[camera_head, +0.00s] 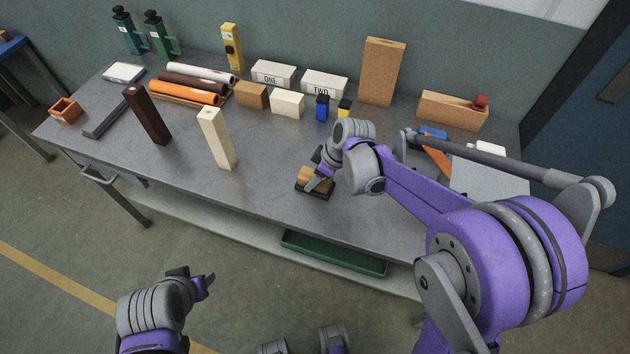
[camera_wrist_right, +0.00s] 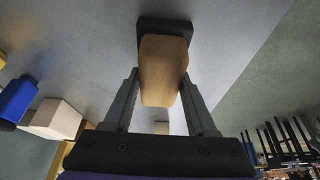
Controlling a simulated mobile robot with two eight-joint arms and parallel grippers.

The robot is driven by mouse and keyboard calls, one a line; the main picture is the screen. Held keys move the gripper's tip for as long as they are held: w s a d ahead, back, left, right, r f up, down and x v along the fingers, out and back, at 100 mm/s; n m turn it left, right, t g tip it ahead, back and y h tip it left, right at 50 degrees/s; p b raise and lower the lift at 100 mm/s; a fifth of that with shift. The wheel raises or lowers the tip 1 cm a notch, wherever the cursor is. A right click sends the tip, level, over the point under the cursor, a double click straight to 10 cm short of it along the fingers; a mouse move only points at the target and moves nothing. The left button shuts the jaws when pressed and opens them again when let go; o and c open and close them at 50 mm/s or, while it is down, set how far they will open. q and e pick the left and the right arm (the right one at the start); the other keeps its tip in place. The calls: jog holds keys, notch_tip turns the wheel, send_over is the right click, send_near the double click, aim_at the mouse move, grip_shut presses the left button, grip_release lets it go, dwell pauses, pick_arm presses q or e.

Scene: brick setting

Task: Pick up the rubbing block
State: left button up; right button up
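The rubbing block (camera_head: 316,188), a wooden grip on a black base, rests near the front edge of the grey workbench (camera_head: 265,205). In the right wrist view the wooden grip (camera_wrist_right: 163,70) lies between the fingers of my right gripper (camera_wrist_right: 161,78), with the black base (camera_wrist_right: 165,25) beyond. The fingertips are at both sides of the grip; I cannot tell whether they press on it. In the head view my right gripper (camera_head: 322,172) is at the block and partly covers it. My left gripper (camera_head: 194,279) is in front of the bench, fingers apart and empty.
A cream post (camera_head: 217,138) and a dark brown post (camera_head: 147,115) stand left of the block. A blue block (camera_head: 322,108) and white blocks (camera_head: 324,85) stand behind. A green tray (camera_head: 333,255) is below the bench's front edge. The bench between post and block is clear.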

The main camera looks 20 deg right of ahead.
grip_shut()
notch_tip(320, 180, up, 10)
jog(key=shift+r+p, duration=0.1)
jog(key=shift+p, duration=0.35)
